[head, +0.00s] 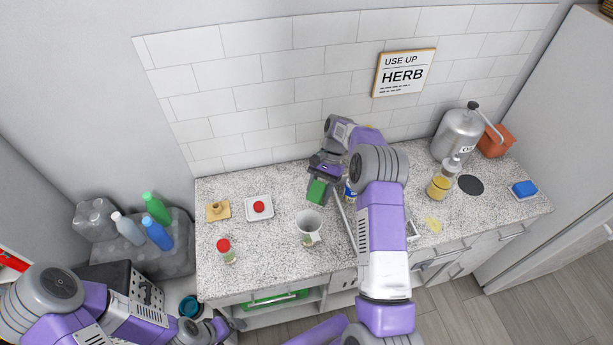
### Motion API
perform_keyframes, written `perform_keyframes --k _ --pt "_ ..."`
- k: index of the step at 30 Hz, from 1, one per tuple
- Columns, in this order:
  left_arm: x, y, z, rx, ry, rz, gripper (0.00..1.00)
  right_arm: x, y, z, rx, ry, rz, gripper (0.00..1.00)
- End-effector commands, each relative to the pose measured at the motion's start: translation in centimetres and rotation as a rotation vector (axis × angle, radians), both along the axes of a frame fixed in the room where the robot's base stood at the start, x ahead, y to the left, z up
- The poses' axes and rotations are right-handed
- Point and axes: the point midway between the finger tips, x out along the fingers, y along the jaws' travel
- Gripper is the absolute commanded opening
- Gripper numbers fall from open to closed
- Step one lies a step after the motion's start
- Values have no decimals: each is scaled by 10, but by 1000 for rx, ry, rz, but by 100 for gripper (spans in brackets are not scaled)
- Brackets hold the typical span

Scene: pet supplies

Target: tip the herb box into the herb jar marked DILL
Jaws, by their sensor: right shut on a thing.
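My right gripper (322,179) is shut on a small green box (318,192), likely the herb box. It holds the box tilted, above and slightly behind and to the right of an open pale jar (308,226) on the speckled counter. The jar stands upright and bears a small tag at its front right; its lettering is too small to read, so I cannot confirm DILL. The box's opening cannot be made out. My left gripper (222,326) is low at the counter's front left, away from the jar; its finger state is unclear.
A red-lidded jar (225,251), a white dish (259,213) with a red item and a tan board (217,211) stand left. My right arm hides part of the counter's middle.

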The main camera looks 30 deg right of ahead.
Motion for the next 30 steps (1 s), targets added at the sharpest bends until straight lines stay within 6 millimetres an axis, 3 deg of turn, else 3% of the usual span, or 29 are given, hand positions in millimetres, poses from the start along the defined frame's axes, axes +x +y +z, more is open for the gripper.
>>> perform_keyframes --k 30 --pt "-1 0 -31 0 1 0 84 1 -2 -14 -172 -126 1 10"
